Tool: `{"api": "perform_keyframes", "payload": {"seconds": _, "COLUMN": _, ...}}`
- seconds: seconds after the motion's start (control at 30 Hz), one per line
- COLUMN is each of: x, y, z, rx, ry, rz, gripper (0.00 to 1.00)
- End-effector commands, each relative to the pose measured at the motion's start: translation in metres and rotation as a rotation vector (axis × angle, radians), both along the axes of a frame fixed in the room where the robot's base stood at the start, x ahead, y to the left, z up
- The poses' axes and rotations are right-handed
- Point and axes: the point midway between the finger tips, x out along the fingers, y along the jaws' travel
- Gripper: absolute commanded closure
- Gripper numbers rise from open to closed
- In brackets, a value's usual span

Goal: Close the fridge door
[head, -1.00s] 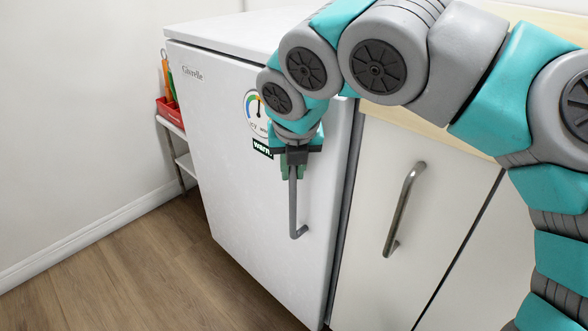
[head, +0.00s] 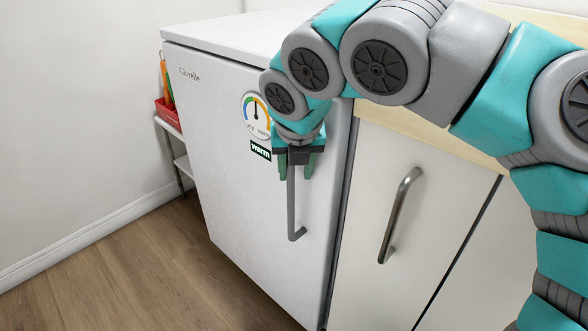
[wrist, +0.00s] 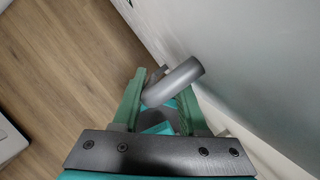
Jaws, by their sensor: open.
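The white fridge door (head: 240,205) faces me in the head view, with a round gauge and a "warm" label on it. Only a narrow dark gap shows along its right edge, beside the cabinet. I cannot tell whether it is fully shut. The grey fridge handle (head: 292,215) hangs vertically near that edge. My gripper (head: 296,172) is at the handle's upper part, fingers open. In the wrist view the handle (wrist: 175,80) passes between the open green fingers of my gripper (wrist: 162,95), without a clear grip on it.
A white cabinet door (head: 365,230) with its own metal handle (head: 400,215) stands to the right. A small shelf (head: 170,127) with a red box (head: 168,114) stands to the left. The wooden floor (head: 120,275) in front is clear.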

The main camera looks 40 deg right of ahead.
Motion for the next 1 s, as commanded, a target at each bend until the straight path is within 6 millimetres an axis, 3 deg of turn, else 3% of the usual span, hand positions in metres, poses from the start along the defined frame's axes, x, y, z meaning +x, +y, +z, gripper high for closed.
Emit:
{"api": "perform_keyframes", "payload": {"seconds": 0.6, "x": -0.023, "y": 0.013, "z": 0.066, "rx": -0.002, "ry": -0.001, "rz": -0.002, "gripper": 0.50}}
{"api": "perform_keyframes", "payload": {"seconds": 1.0, "x": -0.026, "y": 0.014, "z": 0.072, "rx": 0.000, "ry": -0.001, "rz": -0.003, "gripper": 0.50}}
